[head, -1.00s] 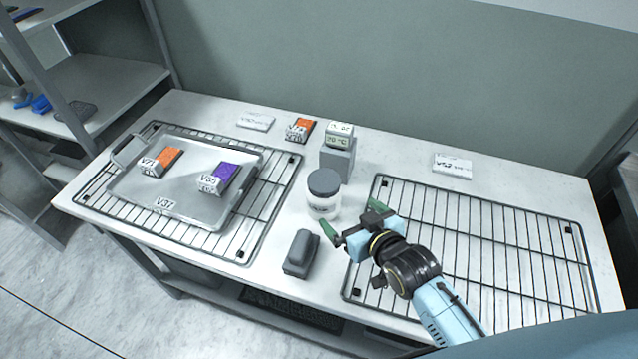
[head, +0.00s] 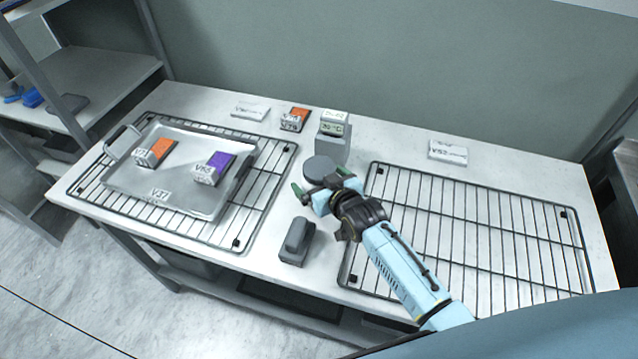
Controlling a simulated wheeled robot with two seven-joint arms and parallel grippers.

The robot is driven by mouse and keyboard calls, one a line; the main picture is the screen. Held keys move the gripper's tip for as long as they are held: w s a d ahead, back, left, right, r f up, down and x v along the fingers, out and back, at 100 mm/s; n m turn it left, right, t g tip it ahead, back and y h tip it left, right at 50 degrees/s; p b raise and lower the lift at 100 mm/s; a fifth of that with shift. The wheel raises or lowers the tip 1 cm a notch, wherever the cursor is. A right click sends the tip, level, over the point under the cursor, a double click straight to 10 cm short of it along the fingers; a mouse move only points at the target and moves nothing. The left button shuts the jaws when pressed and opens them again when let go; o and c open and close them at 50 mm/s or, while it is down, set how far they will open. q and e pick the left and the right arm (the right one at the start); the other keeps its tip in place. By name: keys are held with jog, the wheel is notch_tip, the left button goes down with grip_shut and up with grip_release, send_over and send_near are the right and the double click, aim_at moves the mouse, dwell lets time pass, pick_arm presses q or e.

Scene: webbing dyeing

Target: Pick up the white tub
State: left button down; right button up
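The white tub with a grey lid (head: 320,168) stands on the table between the two wire racks. Its lid shows, but my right gripper hides most of its white body. My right gripper (head: 320,182) is at the tub's near side, with its green-tipped fingers spread apart to the left and right of it. I cannot tell whether the fingers touch the tub. My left gripper is not in view.
A grey block-shaped tool (head: 296,242) lies in front of the tub. A grey temperature display (head: 333,138) stands behind it. A metal tray (head: 190,198) with orange and purple labelled blocks sits on the left rack (head: 262,200). The right rack (head: 480,225) is empty.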

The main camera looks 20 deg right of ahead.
jog(key=shift+w+f, duration=0.1)
jog(key=shift+w, duration=0.25)
jog(key=c, duration=1.4)
jog(key=shift+c, duration=0.3)
